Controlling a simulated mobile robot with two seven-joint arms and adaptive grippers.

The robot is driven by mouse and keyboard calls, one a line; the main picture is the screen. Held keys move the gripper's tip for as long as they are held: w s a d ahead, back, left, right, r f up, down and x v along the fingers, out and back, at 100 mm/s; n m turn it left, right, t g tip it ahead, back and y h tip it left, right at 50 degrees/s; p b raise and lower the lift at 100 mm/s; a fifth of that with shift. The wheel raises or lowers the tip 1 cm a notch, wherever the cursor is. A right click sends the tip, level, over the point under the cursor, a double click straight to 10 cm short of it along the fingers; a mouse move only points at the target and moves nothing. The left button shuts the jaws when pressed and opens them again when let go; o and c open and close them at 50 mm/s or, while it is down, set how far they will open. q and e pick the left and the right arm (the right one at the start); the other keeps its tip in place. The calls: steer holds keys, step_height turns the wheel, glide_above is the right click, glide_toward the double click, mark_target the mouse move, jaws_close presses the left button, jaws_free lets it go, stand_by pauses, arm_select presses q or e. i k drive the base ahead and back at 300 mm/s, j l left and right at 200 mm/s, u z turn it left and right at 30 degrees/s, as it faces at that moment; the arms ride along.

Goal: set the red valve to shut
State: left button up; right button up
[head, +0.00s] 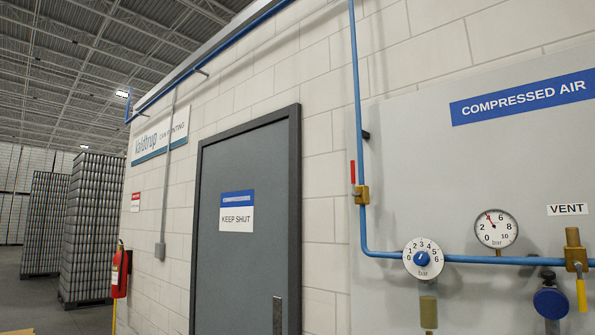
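The red valve is a brass body (362,195) on the vertical run of the blue pipe, on the wall right of the door. Its red lever (353,172) points straight up, parallel to the pipe and just left of it. Neither of my grippers is in the head view, and nothing touches the lever.
A blue-knobbed dial (423,258) and a pressure gauge (496,229), needle near 4, sit on the lower pipe. The vent valve's yellow lever (581,296) hangs down at right. A grey door (245,255) is shut; a fire extinguisher (120,272) and can stacks (92,225) stand left.

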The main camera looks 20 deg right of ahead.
mark_target(352, 162)
steer(key=i+j+u, duration=0.3)
steer(key=i, duration=0.35)
steer(key=i+u, duration=0.3)
steer(key=i, duration=0.35)
steer(key=i+z, duration=0.45)
steer(key=i+j+z, duration=0.25)
steer(key=i+z, duration=0.2)
steer(key=i, duration=0.2)
